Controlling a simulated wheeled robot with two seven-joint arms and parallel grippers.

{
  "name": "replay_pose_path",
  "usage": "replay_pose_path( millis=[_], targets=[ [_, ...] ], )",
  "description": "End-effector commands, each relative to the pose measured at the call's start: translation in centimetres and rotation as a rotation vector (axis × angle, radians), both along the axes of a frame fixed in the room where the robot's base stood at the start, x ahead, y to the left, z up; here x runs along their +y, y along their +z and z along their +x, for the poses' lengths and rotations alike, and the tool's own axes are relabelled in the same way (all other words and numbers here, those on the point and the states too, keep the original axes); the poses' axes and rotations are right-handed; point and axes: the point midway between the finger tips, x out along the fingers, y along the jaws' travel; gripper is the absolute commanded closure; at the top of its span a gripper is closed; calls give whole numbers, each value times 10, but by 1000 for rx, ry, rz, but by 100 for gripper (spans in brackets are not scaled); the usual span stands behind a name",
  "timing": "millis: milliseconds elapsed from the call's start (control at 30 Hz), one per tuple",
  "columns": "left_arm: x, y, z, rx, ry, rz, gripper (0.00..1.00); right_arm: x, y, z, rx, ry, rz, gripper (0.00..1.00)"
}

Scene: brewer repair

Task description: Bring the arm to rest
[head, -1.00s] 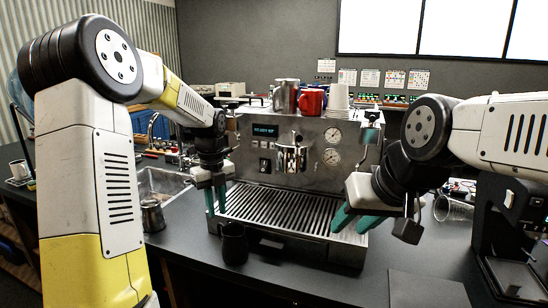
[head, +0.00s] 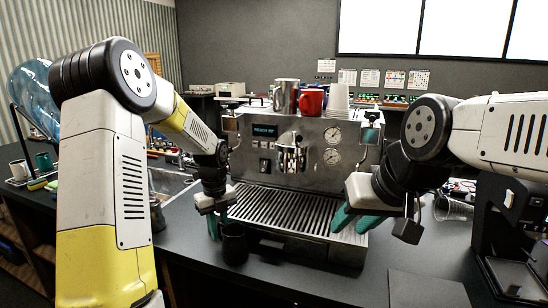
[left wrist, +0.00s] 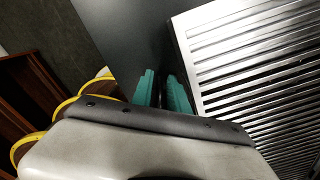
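My left gripper (head: 216,224) points down at the left front corner of the espresso machine (head: 297,155), close beside a dark cup (head: 234,245). In the left wrist view its two teal fingers (left wrist: 163,92) stand a little apart with nothing seen between them, next to the drip grate (left wrist: 255,70). My right gripper (head: 357,222) hangs at the right front of the machine, over the right end of the grate. Its teal fingers look spread and empty, though the wrist partly covers them.
Mugs, including a red one (head: 311,101), stand on top of the machine. A steel pitcher (head: 157,215) is partly hidden behind my left arm. A black machine (head: 510,240) stands at the right, near a glass lying on its side (head: 453,208). A dark mat (head: 428,288) lies in front.

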Motion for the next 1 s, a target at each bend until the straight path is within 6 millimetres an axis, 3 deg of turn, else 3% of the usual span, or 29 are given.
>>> replay_pose_path(
  millis=[133,233,1000],
  targets=[
    [0,0,0,0,0,0,82,0,0,0,0,0,0,64],
    [0,0,0,0,0,0,100,0,0,0,0,0,0,64],
    [0,0,0,0,0,0,100,0,0,0,0,0,0,64]
  ],
)
